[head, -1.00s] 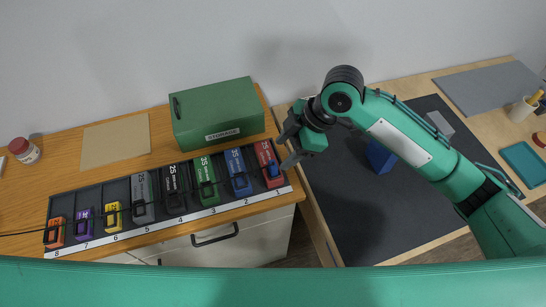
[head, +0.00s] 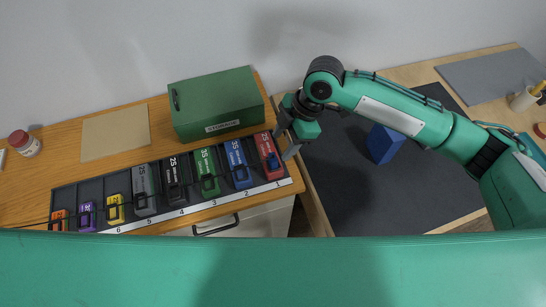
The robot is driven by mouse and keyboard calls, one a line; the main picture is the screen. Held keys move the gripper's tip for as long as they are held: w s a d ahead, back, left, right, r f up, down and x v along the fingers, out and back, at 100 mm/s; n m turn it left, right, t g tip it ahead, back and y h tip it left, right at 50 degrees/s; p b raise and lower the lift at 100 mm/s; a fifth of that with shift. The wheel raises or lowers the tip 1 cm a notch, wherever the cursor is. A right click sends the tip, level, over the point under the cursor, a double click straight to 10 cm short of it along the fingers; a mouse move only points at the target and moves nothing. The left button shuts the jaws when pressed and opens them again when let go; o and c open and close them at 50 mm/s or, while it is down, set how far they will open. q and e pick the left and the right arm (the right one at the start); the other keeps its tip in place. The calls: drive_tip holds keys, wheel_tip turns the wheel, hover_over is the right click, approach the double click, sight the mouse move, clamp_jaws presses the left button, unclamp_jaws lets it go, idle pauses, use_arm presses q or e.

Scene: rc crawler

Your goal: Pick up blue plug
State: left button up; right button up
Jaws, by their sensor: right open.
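The plug shows just left of the nearer finger. I cannot tell whether that finger touches it. Nothing shows between the fingers. My left gripper is not in view.
Other blocks, including a blue one (head: 238,163) and a green one (head: 206,171), fill neighbouring slots, with thin black cables across them. A green storage box (head: 215,103) stands behind. A blue box (head: 384,143) is on the dark mat (head: 345,195) at right.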

sight(275, 156)
drive_tip(key=p+x, duration=0.1)
drive_tip(key=x, duration=0.1)
drive_tip(key=s+p+x, duration=0.1)
drive_tip(key=x, duration=0.1)
drive_tip(key=shift+a+f, duration=0.25)
drive_tip(key=shift+a, duration=0.05)
drive_tip(key=shift+a+f, duration=0.1)
drive_tip(key=shift+f, duration=0.25)
drive_tip(key=c, duration=1)
